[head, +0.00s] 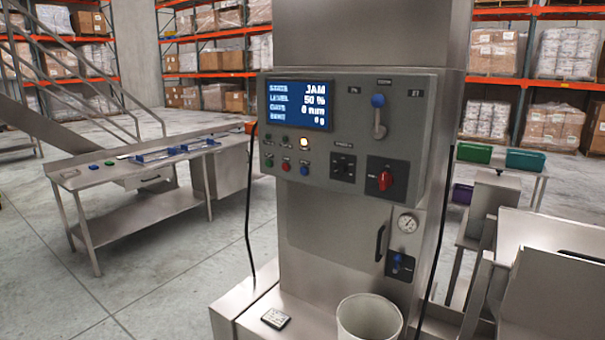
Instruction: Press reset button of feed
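A grey control panel (345,160) is fixed to the front of a steel feed machine (345,235). Its lit blue screen (299,103) reads JAM, with level 50 %. A blue-knobbed lever (379,116) and a red rotary switch (386,180) are to the right. My gripper is not in view.
A white bin (369,320) and a small dark device (276,318) are at the machine's base. A steel bench (140,175) stands left; metal chutes (550,260) stand right. The floor at left front is clear.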

